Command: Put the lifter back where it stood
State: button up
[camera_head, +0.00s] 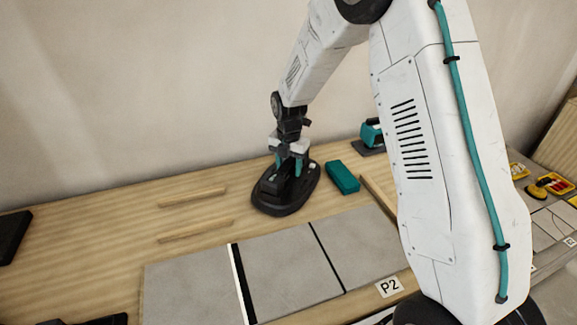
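The lifter, a black tool with a rounded oval base (281,204) and a raised handle, appears to sit flat on the wooden bench, behind the grey tiles. My gripper (289,166) points down at the lifter's handle from above, with its teal fingers at the handle. The fingers and handle overlap and are small in the view, so I cannot tell whether the fingers are closed on it.
Two thin wooden strips (193,197) lie left of the lifter. A teal block (342,177) lies to its right, with a teal-and-black tool (372,134) beyond. Grey tiles (290,270) and a P2 label (389,287) are in front. My arm hides part of the right side.

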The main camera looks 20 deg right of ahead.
jog(key=shift+r, duration=0.1)
notch_tip(320, 180, up, 8)
jog(key=shift+f, duration=0.15)
jog(key=shift+s+m, duration=0.15)
jog(key=shift+m, duration=0.75)
jog(key=s+r+m, duration=0.5)
jog(key=s+m, duration=0.3)
jog(key=s, duration=0.4)
jog(key=s+d+r+m, duration=0.1)
jog(key=s+r+m, duration=0.5)
jog(key=s, duration=0.7)
jog(key=s+d+r+m+t, duration=0.1)
jog(key=s+r+m, duration=0.4)
jog(key=s+m, duration=0.6)
jog(key=shift+s+d+r, duration=0.25)
jog(key=shift+s+r, duration=0.1)
jog(key=shift+s, duration=0.85)
